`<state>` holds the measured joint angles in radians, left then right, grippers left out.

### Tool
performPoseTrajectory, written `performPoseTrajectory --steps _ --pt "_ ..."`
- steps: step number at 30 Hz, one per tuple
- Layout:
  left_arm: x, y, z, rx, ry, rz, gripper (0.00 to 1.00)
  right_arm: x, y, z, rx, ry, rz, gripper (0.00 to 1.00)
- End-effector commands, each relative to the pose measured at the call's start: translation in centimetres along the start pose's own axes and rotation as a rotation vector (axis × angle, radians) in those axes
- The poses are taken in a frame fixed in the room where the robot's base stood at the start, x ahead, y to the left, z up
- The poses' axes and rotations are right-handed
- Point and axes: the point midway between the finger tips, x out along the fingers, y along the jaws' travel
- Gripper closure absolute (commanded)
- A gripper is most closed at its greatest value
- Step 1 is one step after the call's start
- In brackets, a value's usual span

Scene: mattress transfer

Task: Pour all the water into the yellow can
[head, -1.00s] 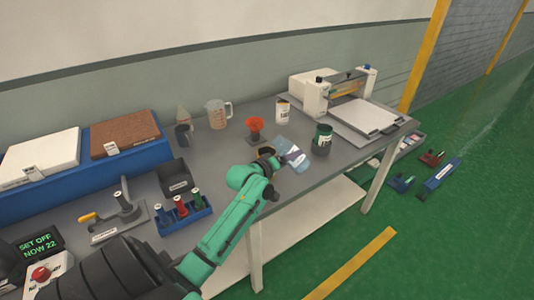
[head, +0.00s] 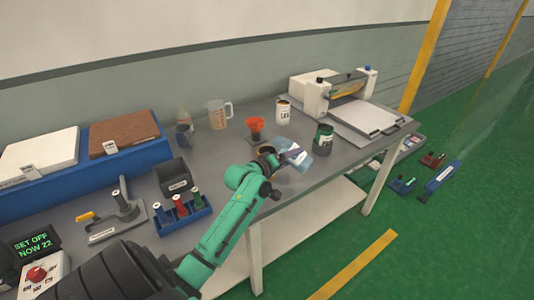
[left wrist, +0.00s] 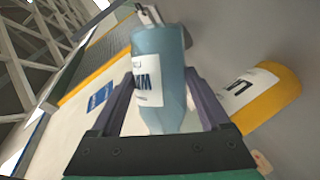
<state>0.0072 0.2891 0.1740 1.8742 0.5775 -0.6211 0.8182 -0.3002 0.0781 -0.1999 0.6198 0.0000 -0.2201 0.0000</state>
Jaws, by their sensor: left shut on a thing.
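My left gripper (head: 287,158) is shut on a pale blue, see-through container (head: 300,153) with a white label. The container is held tilted above the front part of the bench, and it also shows between the fingers in the left wrist view (left wrist: 160,80). A yellow can (left wrist: 265,98) with a white label shows at the right of the left wrist view, beside the container. In the head view a yellowish rim (head: 266,148) shows partly behind my left gripper; I cannot tell whether it is this can. The water cannot be made out. My right gripper is not in view.
A dark green can (head: 323,139) stands right of the container. A pale labelled can (head: 283,111), a red-topped object (head: 256,127), a clear jug (head: 218,115) and a grey cup (head: 184,135) stand behind. A white machine (head: 312,95) fills the bench's right end.

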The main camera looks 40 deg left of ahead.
Motion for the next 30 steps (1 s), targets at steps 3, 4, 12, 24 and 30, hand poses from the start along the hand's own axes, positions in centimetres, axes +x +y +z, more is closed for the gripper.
performPoseTrajectory --steps 3,4,12,24,30 --pt "0.0 0.0 0.0 -0.015 0.001 0.008 0.89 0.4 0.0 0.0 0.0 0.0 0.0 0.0" --pt "0.0 0.0 0.0 -0.019 0.001 0.01 0.89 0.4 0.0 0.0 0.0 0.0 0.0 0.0" --pt "0.1 0.0 0.1 -0.052 -0.001 0.025 0.89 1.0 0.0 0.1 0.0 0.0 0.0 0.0" --pt "0.0 0.4 -0.1 -0.101 -0.004 0.047 0.89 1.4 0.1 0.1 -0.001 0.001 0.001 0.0" --pt "-0.1 0.5 -0.1 -0.126 -0.007 0.055 0.89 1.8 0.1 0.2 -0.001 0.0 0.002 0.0"
